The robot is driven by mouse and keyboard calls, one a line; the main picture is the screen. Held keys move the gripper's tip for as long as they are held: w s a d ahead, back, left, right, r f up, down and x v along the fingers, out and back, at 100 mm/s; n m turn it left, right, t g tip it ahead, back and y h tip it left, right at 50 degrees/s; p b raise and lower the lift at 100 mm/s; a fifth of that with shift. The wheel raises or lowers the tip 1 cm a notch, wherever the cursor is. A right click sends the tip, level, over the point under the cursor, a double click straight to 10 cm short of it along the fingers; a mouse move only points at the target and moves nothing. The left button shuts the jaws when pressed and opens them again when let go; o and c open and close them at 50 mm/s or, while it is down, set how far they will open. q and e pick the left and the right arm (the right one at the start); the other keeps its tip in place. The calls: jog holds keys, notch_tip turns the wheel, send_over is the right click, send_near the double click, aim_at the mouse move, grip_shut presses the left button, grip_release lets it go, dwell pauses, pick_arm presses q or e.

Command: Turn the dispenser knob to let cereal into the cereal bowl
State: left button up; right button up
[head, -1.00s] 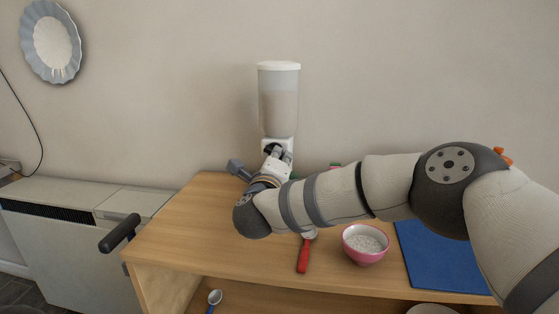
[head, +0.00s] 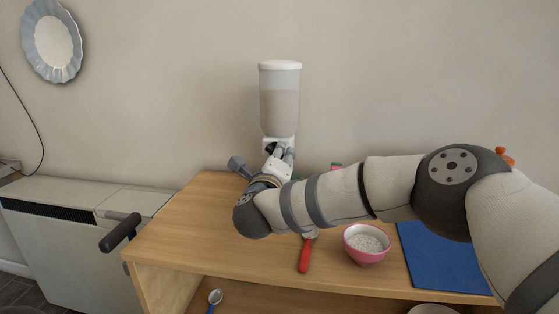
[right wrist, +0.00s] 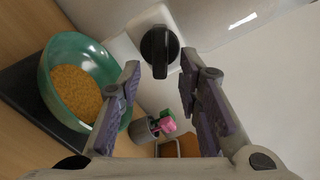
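The white-lidded cereal dispenser (head: 280,100) stands against the wall at the back of the wooden cabinet, with cereal visible in its clear container. Its black knob (right wrist: 158,48) shows in the right wrist view, on a white base. My right gripper (head: 284,155) is at the dispenser's lower front. In the right wrist view its fingers (right wrist: 163,75) are spread, with the knob just beyond and between the tips. I see no grip on it. My left gripper is not in view.
A pink bowl (head: 366,257) with white contents, a red-handled utensil (head: 304,254) and a blue mat (head: 440,262) lie right of my wrist. A grey object (head: 238,167) stands left of the gripper. The cabinet's left top is clear.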

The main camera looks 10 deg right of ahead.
jog(key=v, duration=1.2)
